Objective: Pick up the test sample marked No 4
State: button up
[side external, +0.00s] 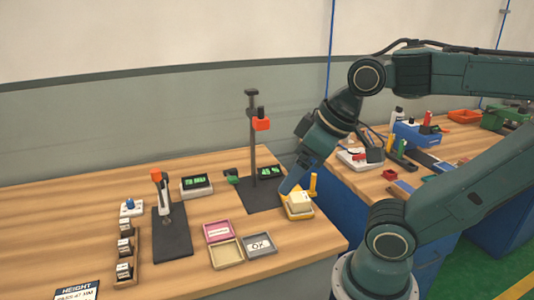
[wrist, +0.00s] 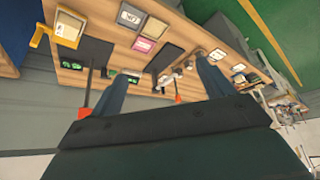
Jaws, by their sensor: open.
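No label reading No 4 is legible in either view. My gripper (side external: 288,186) appears just behind the cream block in the side view, partly covered by my arm. In the wrist view my gripper (wrist: 160,88) has its fingers spread with nothing between them.
A tall stand (side external: 252,140) with an orange part is left of my gripper. A pink tray (side external: 217,232), a beige tray (side external: 226,254) and a grey OK tray (side external: 260,244) lie in front. A smaller gauge (side external: 162,195) stands beside the rack. A second bench holds clutter at right.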

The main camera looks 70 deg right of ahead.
jog(key=shift+w+d, duration=0.1)
jog(key=m+g, duration=0.6)
jog(key=m, duration=0.5)
send_over(300, 197)
notch_tip(300, 197, down, 14)
jog(key=f, duration=0.1)
jog(key=shift+d+f, duration=0.1)
jog(key=shift+f, duration=3.95)
jog(key=shift+w+f, duration=0.1)
jog(key=shift+f, duration=2.5)
